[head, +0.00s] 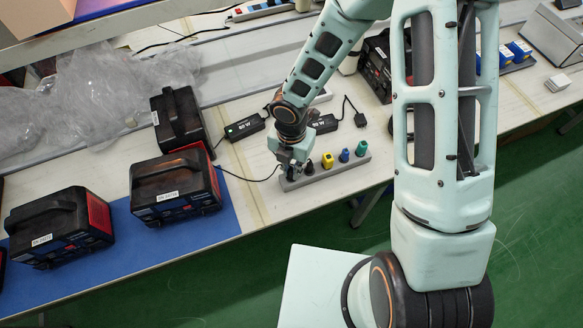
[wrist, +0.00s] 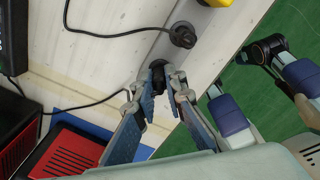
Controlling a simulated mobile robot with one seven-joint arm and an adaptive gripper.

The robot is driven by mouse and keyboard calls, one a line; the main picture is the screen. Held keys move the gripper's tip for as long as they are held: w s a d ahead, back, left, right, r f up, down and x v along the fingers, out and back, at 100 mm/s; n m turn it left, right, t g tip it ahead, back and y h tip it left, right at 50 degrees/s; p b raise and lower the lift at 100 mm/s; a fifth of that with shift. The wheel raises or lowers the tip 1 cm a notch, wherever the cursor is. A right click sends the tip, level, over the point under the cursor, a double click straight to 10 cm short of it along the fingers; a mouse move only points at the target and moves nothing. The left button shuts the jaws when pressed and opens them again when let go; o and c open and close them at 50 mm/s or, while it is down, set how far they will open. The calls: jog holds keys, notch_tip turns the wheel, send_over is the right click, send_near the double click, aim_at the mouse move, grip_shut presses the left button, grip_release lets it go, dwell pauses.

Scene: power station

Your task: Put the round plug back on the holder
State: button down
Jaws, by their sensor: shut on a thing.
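A grey bar-shaped holder (head: 332,171) lies along the front edge of the bench in the head view. A black plug (head: 309,168), a yellow plug (head: 328,161), a blue plug (head: 345,155) and a green plug (head: 361,148) stand on it. My gripper (head: 290,170) is at the holder's left end. In the wrist view my gripper (wrist: 161,92) is shut on a dark round plug (wrist: 157,72), mostly hidden by the fingers. I cannot tell if this plug touches the holder. The standing black plug (wrist: 182,35) is just beyond it.
Black-and-red battery units (head: 173,185) stand left on a blue mat (head: 230,209). Black power adapters (head: 245,127) and loose cables lie behind the holder. Clear plastic wrap (head: 95,95) is at the back left. The green floor drops away past the front edge.

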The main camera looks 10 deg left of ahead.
jog(key=c, duration=1.9)
grip_release()
notch_tip(320, 180, up, 12)
